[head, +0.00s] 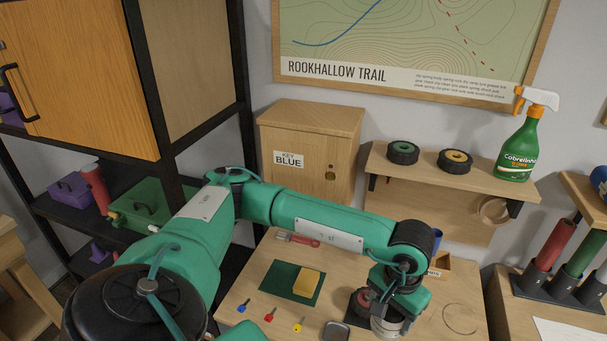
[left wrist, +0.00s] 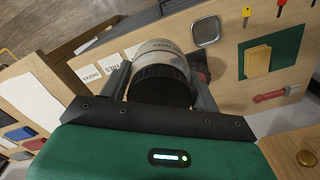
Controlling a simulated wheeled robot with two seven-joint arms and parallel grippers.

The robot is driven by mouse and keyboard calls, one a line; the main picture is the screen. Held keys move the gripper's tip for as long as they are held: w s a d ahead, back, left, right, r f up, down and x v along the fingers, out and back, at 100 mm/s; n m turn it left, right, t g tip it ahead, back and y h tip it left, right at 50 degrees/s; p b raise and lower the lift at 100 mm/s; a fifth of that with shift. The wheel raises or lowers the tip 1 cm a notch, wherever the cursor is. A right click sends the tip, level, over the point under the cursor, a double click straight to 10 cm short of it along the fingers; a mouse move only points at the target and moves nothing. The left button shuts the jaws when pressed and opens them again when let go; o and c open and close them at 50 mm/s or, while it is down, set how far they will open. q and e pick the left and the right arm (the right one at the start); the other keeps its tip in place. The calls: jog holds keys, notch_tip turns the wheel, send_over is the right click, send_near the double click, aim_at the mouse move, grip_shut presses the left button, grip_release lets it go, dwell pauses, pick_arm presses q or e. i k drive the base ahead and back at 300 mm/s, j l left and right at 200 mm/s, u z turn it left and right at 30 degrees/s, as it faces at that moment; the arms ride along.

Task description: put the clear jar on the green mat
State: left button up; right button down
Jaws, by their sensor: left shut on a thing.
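The clear jar (head: 386,327), with a black lid (left wrist: 160,86), is between the fingers of my left gripper (left wrist: 162,78). In the head view, my left gripper (head: 388,312) is at the right of the workbench, right of the green mat. It is shut on the jar; I cannot tell whether the jar touches the bench. The green mat (head: 272,277) lies flat on the bench, and it also shows in the left wrist view (left wrist: 287,50). A yellow block (head: 307,283) lies on its right part. My right gripper is not in view.
A red-handled brush (head: 300,239) lies behind the mat. A dark-rimmed tray (head: 335,331) is between mat and jar. A wooden cabinet (head: 311,150) stands behind. The mat's left part is bare.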

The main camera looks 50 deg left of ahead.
aim_at(279, 278)
jog(key=i+u, duration=0.1)
jog(key=u, duration=0.3)
jog(key=i+u, duration=0.1)
jog(key=u, duration=0.25)
jog(key=l+u, duration=0.1)
jog(key=u, duration=0.3)
jog(key=i+l, duration=0.2)
jog(key=i+j+u, duration=0.15)
jog(key=i+l, duration=0.05)
